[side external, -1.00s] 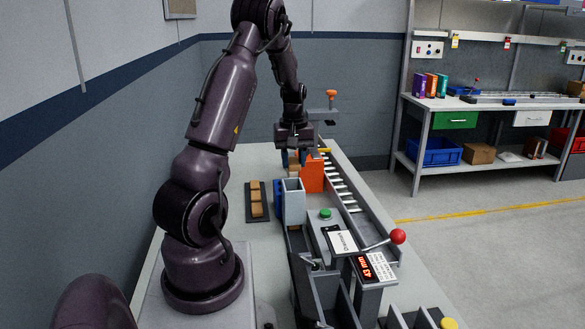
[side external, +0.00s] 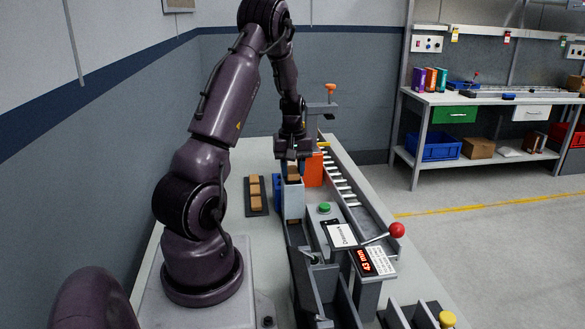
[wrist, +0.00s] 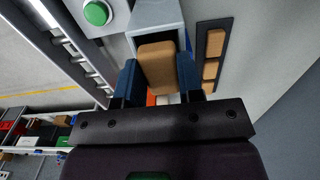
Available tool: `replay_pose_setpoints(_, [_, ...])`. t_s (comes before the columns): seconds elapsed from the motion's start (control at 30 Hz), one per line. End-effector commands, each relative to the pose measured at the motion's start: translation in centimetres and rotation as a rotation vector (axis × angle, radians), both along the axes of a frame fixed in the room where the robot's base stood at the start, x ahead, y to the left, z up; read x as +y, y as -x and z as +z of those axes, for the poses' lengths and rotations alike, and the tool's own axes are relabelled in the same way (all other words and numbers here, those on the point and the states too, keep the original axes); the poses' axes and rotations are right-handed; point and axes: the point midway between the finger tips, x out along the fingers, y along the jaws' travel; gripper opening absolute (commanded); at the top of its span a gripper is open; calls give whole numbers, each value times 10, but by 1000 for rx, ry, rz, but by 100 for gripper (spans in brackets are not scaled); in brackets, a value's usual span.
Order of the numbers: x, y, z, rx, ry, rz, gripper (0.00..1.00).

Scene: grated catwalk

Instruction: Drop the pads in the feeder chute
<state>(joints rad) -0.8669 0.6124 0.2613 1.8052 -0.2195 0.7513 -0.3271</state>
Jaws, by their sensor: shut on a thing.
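My gripper (side external: 293,168) is shut on a tan pad (wrist: 157,68), which shows between its blue fingers in the wrist view. In the side view this pad (side external: 293,174) is at the top of the grey feeder chute (side external: 293,200). In the wrist view the chute's open mouth (wrist: 152,14) lies just past the pad. I cannot tell whether the pad touches the chute's rim. More tan pads (side external: 255,190) lie in a row on a dark tray (side external: 265,204) left of the chute.
An orange block (side external: 314,172) stands right behind the chute. A green button (side external: 325,208), a red-knobbed lever (side external: 397,230) and a display (side external: 375,260) are to the right. A roller rail (side external: 340,185) runs along the table's right side. The table left of the tray is clear.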

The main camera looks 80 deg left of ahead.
Motion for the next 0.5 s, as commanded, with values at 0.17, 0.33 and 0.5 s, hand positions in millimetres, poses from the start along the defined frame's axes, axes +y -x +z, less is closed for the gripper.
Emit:
replay_pose_setpoints(0.17, [0, 0, 0, 0, 0, 0, 13])
replay_pose_setpoints(0.33, [0, 0, 0, 0, 0, 0, 41])
replay_pose_setpoints(0.5, [0, 0, 0, 0, 0, 0, 64])
